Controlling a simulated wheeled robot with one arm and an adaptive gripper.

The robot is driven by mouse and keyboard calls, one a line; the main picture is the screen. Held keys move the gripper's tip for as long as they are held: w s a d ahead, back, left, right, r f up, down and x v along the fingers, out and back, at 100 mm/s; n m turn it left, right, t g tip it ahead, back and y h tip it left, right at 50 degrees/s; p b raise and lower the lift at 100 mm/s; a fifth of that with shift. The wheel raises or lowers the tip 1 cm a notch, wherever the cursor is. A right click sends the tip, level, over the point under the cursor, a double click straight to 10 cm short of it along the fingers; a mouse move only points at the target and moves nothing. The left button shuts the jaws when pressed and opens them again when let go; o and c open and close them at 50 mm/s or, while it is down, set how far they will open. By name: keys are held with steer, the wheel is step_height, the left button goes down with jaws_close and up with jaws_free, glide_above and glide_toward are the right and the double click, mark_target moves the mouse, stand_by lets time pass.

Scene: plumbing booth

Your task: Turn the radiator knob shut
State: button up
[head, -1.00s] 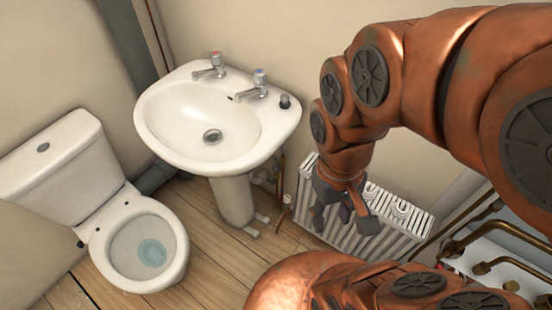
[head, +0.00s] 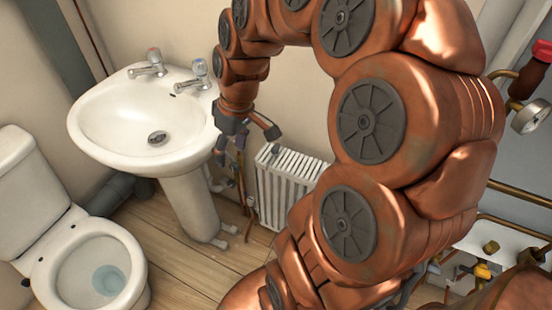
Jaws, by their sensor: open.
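The white ribbed radiator (head: 283,190) stands low against the wall, right of the sink pedestal. My arm covers its right side. A small valve-like fitting (head: 250,201) shows at its lower left; it is too small to tell which way its knob is turned. My gripper (head: 246,146) is open and empty, its dark fingers spread and pointing down. In the picture it is at the sink's right edge, above and left of the radiator, apart from the fitting. Its exact depth is hard to tell.
The white sink (head: 110,130) with two taps stands on a pedestal (head: 196,205) left of my gripper. A toilet (head: 35,175) is at the far left. Copper pipes and a red-handled valve (head: 531,75) are at the right. Wooden floor (head: 185,275) is clear in front.

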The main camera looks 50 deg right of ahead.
steer(key=w+d+f+t+b, duration=0.2)
steer(key=w+d+f+b, duration=0.15)
steer(key=d+f, duration=0.45)
steer(key=t+b, duration=0.1)
steer(key=b, duration=0.3)
glide_toward(277, 147)
steer(key=f, duration=0.1)
steer(key=shift+h, duration=0.4)
steer(key=shift+w+a+x, duration=0.15)
steer(key=shift+x, duration=1.95)
steer(key=shift+w+a+x, duration=0.1)
steer(key=shift+a+x, duration=0.1)
steer(key=shift+x, duration=1.9)
steer(key=shift+r, duration=0.15)
steer(key=c, duration=1.1)
steer(key=shift+c, duration=0.2)
